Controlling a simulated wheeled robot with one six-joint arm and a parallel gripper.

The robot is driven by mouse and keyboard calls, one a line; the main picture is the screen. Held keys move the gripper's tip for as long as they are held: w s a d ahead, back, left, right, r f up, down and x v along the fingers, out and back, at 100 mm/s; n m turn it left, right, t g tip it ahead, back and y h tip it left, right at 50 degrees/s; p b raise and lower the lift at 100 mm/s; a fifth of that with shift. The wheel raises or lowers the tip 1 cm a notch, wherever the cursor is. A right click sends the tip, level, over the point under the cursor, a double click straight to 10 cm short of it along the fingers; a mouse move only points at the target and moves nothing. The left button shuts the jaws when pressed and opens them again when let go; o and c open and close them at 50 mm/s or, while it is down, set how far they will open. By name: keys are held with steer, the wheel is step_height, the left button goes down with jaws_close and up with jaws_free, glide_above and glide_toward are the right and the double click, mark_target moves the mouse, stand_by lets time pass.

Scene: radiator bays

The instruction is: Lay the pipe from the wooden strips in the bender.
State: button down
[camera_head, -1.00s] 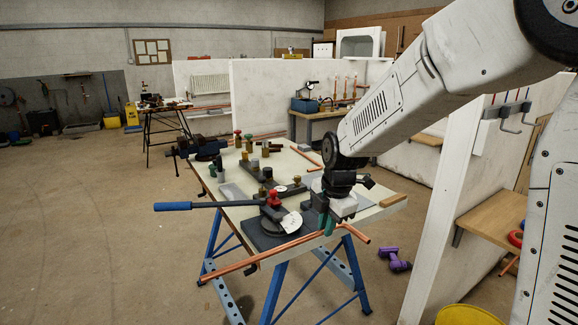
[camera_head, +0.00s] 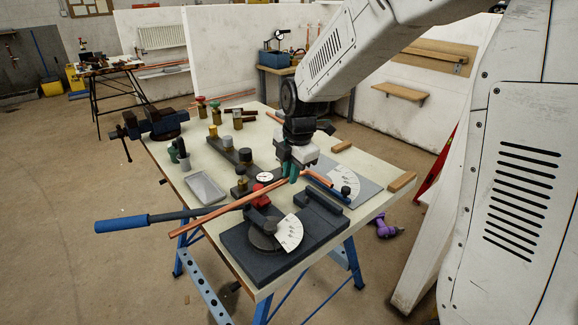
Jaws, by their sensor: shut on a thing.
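My gripper (camera_head: 294,172), with green fingertips, is shut on a copper pipe (camera_head: 225,208) near its right end. The pipe slants from beyond the bench's left edge up to the gripper. A short copper part shows just right of the fingertips. The bender (camera_head: 289,234) stands at the near end of the bench, with a dark base, a round former, a white scale, a red knob and a blue-ended handle (camera_head: 122,223). The pipe crosses the picture behind the former; whether it touches the bender I cannot tell. Two wooden strips, one at the back (camera_head: 341,146) and one at the right edge (camera_head: 402,181), are bare.
A grey plate with a white scale (camera_head: 352,190) lies right of the gripper. A shallow grey tray (camera_head: 204,188), a vice (camera_head: 160,122) and several fittings occupy the bench's left and back. A purple tool (camera_head: 384,228) lies on the floor.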

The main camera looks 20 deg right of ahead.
steer(key=shift+f, duration=2.7)
steer(key=shift+d+f, duration=0.1)
steer(key=shift+f, duration=1.2)
steer(key=c, duration=1.4)
jaws_free()
steer(key=shift+o, duration=0.2)
steer(key=shift+r, duration=0.1)
